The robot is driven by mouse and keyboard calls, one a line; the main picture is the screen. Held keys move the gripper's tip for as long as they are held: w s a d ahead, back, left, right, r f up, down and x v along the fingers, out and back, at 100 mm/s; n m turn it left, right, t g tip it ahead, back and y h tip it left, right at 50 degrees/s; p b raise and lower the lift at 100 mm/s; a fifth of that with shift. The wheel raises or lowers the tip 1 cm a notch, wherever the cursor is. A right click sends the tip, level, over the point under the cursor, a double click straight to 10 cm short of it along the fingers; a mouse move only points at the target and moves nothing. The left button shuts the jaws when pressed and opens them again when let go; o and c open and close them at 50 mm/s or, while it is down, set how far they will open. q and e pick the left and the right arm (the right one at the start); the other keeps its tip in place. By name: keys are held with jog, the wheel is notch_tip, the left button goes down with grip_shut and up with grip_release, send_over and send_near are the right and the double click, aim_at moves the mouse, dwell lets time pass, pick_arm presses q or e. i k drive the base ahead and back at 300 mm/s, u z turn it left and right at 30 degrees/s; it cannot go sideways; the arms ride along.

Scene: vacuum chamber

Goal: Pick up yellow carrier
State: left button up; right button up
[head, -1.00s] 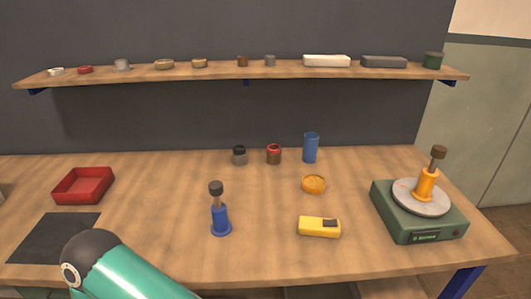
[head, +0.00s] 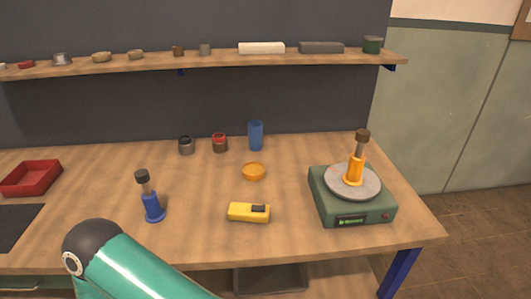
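A yellow-orange carrier (head: 354,171) with a flanged base and a dark knob on a grey stem stands upright on the round grey plate (head: 369,190) of a green device (head: 328,207) at the right of the bench. A similar blue one (head: 153,208) with a dark knob stands at the left front. A yellow box-shaped thing (head: 240,212) with a dark patch lies at the front middle. A teal link of my arm shows at the lower left, but neither of my grippers is in view.
The wooden bench (head: 285,236) also holds a shallow orange dish (head: 253,172), a blue cup (head: 256,136), two small jars and a red tray (head: 32,178). A shelf (head: 220,60) with several small items runs above the back. The bench's right edge lies just past the green device.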

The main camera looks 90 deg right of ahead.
aim_at(353, 177)
jog(key=k, duration=2.25)
jog(key=u, duration=2.45)
jog(key=i, duration=0.1)
jog(key=z, duration=3.95)
jog(key=i, duration=1)
jog(key=u, duration=0.05)
